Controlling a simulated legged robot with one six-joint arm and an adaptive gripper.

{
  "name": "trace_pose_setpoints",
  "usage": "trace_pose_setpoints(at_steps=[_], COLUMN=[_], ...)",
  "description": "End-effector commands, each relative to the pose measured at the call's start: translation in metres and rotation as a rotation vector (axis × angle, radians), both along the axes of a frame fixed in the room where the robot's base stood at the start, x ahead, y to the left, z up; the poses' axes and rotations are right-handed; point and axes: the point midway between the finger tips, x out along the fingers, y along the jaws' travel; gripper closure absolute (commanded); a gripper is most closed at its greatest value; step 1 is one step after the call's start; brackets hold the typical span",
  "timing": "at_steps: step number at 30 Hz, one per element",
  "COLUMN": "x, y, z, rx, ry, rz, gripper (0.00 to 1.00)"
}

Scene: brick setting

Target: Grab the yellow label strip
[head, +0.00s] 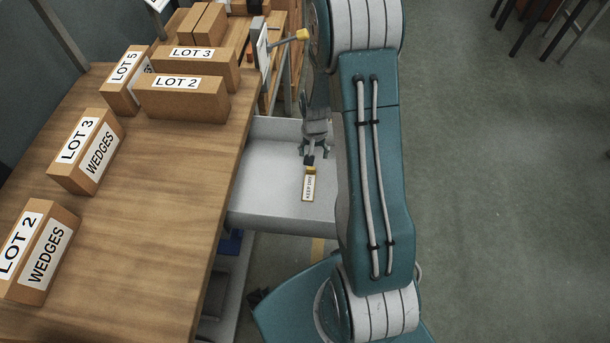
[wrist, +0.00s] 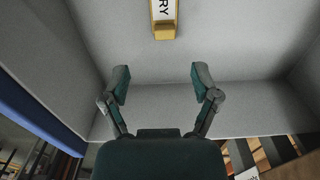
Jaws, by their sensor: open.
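The yellow label strip (head: 309,188) lies in the open grey drawer (head: 270,208), with a white face reading "KEEP DRY". In the wrist view its yellow near end (wrist: 164,32) shows at the top middle, and the rest is cut off by the frame edge. My gripper (head: 313,156) is over the drawer, close to the strip's upper end in the head view. In the wrist view my gripper (wrist: 160,80) has its two fingers spread apart with nothing between them. The strip lies beyond the fingertips, roughly centred between them.
The drawer's walls surround the strip. A wooden bench (head: 160,190) on the left carries several cardboard boxes, including a LOT 2 box (head: 185,106) near the drawer. A lever with a yellow knob (head: 303,34) stands behind the drawer.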

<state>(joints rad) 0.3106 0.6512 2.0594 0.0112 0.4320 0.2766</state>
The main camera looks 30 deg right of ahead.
Motion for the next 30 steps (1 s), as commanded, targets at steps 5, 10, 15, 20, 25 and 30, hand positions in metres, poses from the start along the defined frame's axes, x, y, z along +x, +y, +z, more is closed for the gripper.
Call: trace_pose_setpoints(at_steps=[5, 10, 15, 20, 25, 30], x=[0.000, 0.001, 0.004, 0.004, 0.005, 0.005], y=[0.005, 0.006, 0.004, 0.003, 0.004, 0.004], z=[-0.027, -0.038, -0.062, -0.082, -0.086, -0.086], rx=[-0.004, -0.006, -0.004, -0.003, -0.005, -0.005], ry=[0.003, 0.002, 0.004, 0.002, 0.000, 0.000], rz=[0.003, 0.004, 0.003, 0.002, 0.003, 0.004], gripper=[0.21, 0.21, 0.21, 0.21, 0.21, 0.39])
